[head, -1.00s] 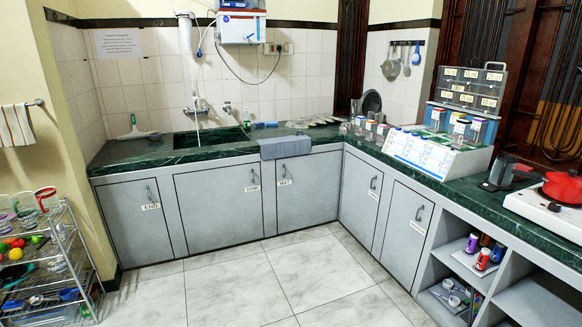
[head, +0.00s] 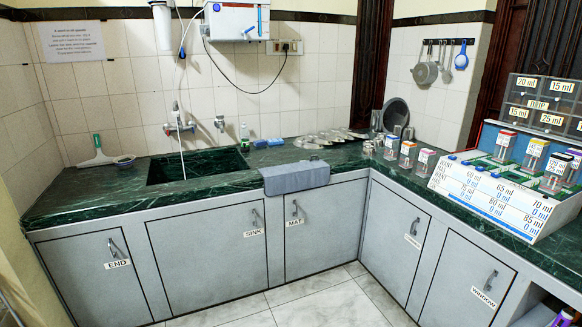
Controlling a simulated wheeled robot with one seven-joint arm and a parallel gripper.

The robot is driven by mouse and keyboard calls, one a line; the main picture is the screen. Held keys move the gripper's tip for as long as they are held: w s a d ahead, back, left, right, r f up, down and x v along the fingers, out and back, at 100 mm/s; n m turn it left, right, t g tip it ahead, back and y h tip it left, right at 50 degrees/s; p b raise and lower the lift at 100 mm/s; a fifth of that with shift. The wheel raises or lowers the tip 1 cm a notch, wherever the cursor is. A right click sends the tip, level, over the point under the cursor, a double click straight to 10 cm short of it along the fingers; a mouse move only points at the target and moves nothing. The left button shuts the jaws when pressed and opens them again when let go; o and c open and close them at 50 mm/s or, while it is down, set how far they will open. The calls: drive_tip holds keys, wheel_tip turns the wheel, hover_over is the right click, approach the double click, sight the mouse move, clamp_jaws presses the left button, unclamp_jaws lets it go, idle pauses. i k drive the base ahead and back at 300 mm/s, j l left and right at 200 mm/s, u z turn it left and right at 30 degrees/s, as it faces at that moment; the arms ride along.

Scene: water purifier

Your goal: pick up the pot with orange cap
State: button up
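Several small clear pots with coloured caps and white labels stand on the right-hand counter. Another pot, with an orange-red cap (head: 408,154), stands on the green counter left of the holder. The caps are small, so I cannot tell for sure which is the orange one. My gripper is not in view.
The green marble counter (head: 230,187) runs along the back and right walls, with a sink (head: 198,166) at left. A grey cloth (head: 296,177) hangs over its front edge. A drawer box (head: 545,103) stands behind the holder. The tiled floor (head: 310,300) in front is clear.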

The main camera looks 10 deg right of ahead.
sight(409, 150)
drive_tip(key=i, duration=1.9)
drive_tip(key=i+z, duration=0.35)
drive_tip(key=i, duration=0.2)
drive_tip(key=i+j+z, duration=0.15)
drive_tip(key=i+z, duration=0.2)
drive_tip(key=i, duration=0.15)
drive_tip(key=i+j+z, duration=0.35)
drive_tip(key=i, duration=0.15)
drive_tip(key=i+z, duration=0.2)
drive_tip(key=i, duration=0.35)
